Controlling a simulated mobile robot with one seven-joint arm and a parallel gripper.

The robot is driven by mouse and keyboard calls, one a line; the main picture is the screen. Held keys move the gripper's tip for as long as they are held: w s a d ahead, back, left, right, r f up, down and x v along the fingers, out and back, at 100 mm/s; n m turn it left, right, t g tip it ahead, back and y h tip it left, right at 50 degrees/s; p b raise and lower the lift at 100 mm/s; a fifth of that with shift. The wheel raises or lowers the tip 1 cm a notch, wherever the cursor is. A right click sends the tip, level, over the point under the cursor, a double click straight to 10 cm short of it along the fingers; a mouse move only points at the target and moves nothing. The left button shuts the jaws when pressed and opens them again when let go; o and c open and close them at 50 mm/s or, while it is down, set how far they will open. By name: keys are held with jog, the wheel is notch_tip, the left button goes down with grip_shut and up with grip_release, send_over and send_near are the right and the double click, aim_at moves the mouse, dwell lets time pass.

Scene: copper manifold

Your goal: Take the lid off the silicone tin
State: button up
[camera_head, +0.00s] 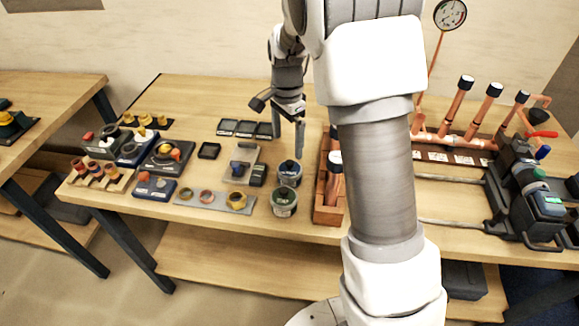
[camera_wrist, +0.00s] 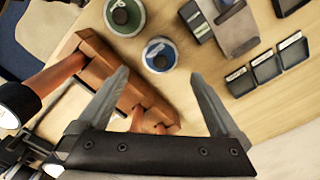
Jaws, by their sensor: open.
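Two round tins with dark knobbed lids stand on the workbench, one with a blue label (camera_head: 289,174) and one with a green label (camera_head: 284,203) just in front of it. The labels are too small to read, so I cannot tell which is the silicone tin. In the wrist view the blue tin (camera_wrist: 160,55) lies just beyond the space between my fingertips and the green tin (camera_wrist: 124,16) is farther off, at the top. Both lids are on. My gripper (camera_wrist: 160,76) is open and empty. In the head view my gripper (camera_head: 288,138) hangs above the bench behind the tins.
A wooden rack (camera_head: 325,213) with copper pipes stands close to the right of the tins. A grey block (camera_head: 244,157) and a plate with rings (camera_head: 215,201) lie to their left. Small black trays (camera_head: 246,129) are behind. The copper manifold (camera_head: 455,142) is at the right.

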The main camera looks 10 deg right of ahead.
aim_at(287, 163)
notch_tip(287, 163, down, 10)
jog(key=shift+r, duration=0.25)
jog(key=shift+a, duration=0.1)
jog(key=c, duration=1)
